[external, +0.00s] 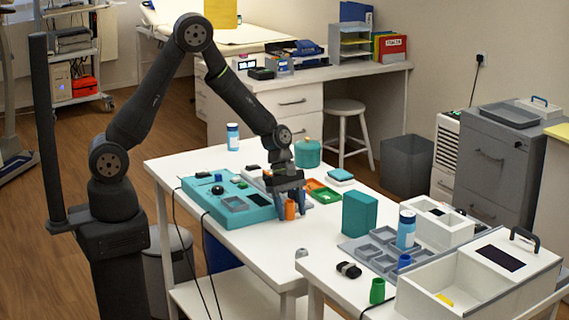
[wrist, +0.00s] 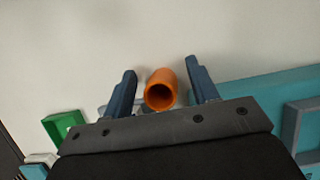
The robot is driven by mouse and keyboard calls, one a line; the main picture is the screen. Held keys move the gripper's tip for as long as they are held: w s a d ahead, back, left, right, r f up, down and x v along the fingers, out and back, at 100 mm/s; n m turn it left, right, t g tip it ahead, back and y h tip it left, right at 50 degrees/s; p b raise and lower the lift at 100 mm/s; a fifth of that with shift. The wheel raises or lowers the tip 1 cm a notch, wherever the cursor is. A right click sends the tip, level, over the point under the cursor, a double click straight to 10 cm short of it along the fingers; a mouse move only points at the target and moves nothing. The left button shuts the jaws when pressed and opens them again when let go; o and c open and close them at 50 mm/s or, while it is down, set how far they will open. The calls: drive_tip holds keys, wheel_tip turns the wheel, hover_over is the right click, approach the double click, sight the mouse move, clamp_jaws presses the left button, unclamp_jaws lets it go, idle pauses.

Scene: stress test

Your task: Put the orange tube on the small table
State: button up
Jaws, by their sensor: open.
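My gripper (external: 290,203) is open and low around the tube, one finger on each side. In the wrist view my gripper (wrist: 162,84) has a visible gap on both sides of the tube. A second white table (external: 318,273) stands at the front right; I cannot tell for certain that it is the small table.
The teal console (external: 240,208) is beside my gripper. Green and orange trays (external: 322,190) and a teal pot (external: 307,153) stand behind it.

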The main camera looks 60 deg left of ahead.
drive_tip(key=c, duration=1.1)
drive_tip(key=shift+r, duration=0.45)
drive_tip(key=r, duration=0.3)
drive_tip(key=shift+s+d+r, duration=0.2)
drive_tip(key=shift+r, duration=0.2)
drive_tip(key=s+d+r, duration=0.6)
drive_tip(key=s, duration=0.3)
drive_tip(key=m+g+y, duration=0.2)
drive_tip(key=m+g, duration=0.1)
drive_tip(key=m, duration=0.7)
approach(290, 219)
drive_tip(key=s+a+r, duration=0.2)
drive_tip(key=a+r, duration=0.1)
drive_tip(key=a, duration=0.2)
drive_tip(key=w+a+m, duration=0.1)
drive_tip(key=a+m, duration=0.1)
drive_tip(key=a, duration=0.3)
drive_tip(key=w+a+m+g+y, duration=0.1)
drive_tip(key=w+a+m, duration=0.1)
drive_tip(key=a, duration=0.3)
drive_tip(key=w+a+f+m+y, duration=0.1)
drive_tip(key=a+m, duration=0.3)
drive_tip(key=shift+w+a+f, duration=0.1)
drive_tip(key=shift+w+a, duration=0.05)
drive_tip(key=shift+a, duration=0.25)
